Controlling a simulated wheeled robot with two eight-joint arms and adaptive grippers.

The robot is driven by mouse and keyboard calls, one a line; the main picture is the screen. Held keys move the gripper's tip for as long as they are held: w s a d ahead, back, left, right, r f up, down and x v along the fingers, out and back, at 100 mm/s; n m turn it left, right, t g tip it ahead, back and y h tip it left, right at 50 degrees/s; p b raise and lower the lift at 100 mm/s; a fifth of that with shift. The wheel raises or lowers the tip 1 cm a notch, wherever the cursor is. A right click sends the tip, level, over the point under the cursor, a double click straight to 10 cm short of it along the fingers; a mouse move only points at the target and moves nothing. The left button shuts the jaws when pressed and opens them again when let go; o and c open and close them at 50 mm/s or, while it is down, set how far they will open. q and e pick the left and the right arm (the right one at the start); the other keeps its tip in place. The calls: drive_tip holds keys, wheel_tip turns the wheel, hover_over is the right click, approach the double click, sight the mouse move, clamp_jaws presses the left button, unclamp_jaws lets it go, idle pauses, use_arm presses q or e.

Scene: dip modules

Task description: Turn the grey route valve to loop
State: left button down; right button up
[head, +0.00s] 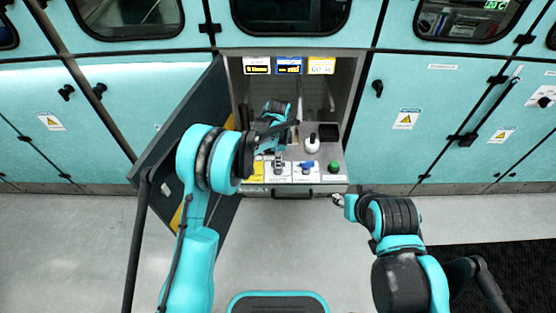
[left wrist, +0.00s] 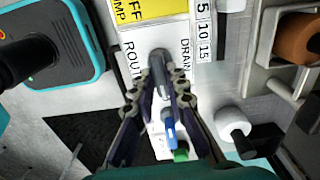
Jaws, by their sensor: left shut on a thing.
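The grey route valve (left wrist: 158,66) stands on a white label plate with the words ROUTE and DRAIN in the left wrist view. My left gripper (left wrist: 162,92) is shut on it, with one finger on each side of its handle. In the head view my left gripper (head: 278,163) reaches down to the panel in the open cabinet, where my arm partly covers the valve. The fingers hide the handle's lower part, and I cannot read which position it points to. My right gripper (head: 341,201) is in front of the cabinet, to the right, apart from the valve; its fingers are too small to judge.
A blue valve (head: 306,167) and a green knob (head: 335,166) sit right of the grey valve. The open cabinet door (head: 180,130) is close on the left. The floor in front is clear.

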use_arm(q)
drive_tip(key=shift+m, duration=0.4)
drive_tip(key=c, duration=1.5)
unclamp_jaws()
drive_tip(key=shift+c, duration=0.2)
wheel_tip(320, 180, up, 12)
